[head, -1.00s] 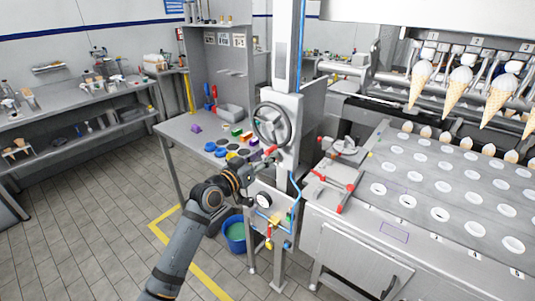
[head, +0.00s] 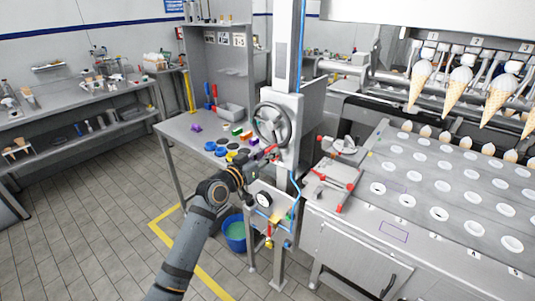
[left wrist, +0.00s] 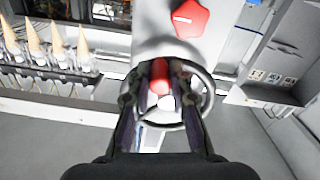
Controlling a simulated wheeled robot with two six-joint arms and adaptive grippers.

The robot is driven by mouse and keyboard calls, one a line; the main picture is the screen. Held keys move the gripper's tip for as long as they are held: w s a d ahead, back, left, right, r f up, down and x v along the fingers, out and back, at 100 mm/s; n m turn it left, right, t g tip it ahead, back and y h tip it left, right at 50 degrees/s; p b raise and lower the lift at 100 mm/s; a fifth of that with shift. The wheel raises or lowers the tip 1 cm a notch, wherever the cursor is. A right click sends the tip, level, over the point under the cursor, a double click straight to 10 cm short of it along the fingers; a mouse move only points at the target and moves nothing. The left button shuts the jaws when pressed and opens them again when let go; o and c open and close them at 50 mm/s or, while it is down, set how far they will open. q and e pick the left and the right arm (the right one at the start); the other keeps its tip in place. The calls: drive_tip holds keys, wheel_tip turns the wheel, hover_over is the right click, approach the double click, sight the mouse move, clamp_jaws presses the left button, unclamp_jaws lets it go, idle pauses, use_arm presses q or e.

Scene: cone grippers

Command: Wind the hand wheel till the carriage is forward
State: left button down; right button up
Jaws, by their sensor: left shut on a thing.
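The grey hand wheel (head: 287,122) stands on the front of a white column, and it also shows in the left wrist view (left wrist: 207,95). My left gripper (head: 265,158) is at the wheel's lower edge. In the left wrist view its two fingers are closed on the wheel's red handle (left wrist: 161,72), one finger on each side. The row of cone grippers (head: 457,46) at the upper right holds several filled cones (head: 458,87) above a plate with holes. I cannot tell from the frames how far forward the carriage is. My right gripper is not in view.
The metal plate (head: 395,176) with round holes lies right of the column, with a red-ended clamp (head: 333,183) at its left corner. A red knob (left wrist: 190,18) sits near the wheel. A gauge box (head: 265,203) and blue bucket (head: 235,234) are below. The floor at left is clear.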

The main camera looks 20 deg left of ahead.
use_arm(q)
drive_tip(key=b, duration=0.1)
drive_tip(key=m+b, duration=0.1)
drive_tip(key=b, duration=0.1)
drive_tip(key=shift+w+a+f, duration=0.1)
drive_tip(key=shift+a+f, duration=0.15)
drive_tip(key=shift+f, duration=0.1)
drive_tip(key=shift+a+r+m, duration=0.1)
drive_tip(key=shift+r+m, duration=0.05)
drive_tip(key=shift+m, duration=0.15)
drive_tip(key=a+m+b, duration=0.1)
drive_tip(key=b, duration=0.1)
drive_tip(key=m+b, duration=0.1)
drive_tip(key=b, duration=0.1)
drive_tip(key=shift+w+a+m, duration=0.3)
drive_tip(key=shift+w+a, duration=0.1)
drive_tip(key=c, duration=1.2)
unclamp_jaws()
drive_tip(key=shift+a, duration=0.1)
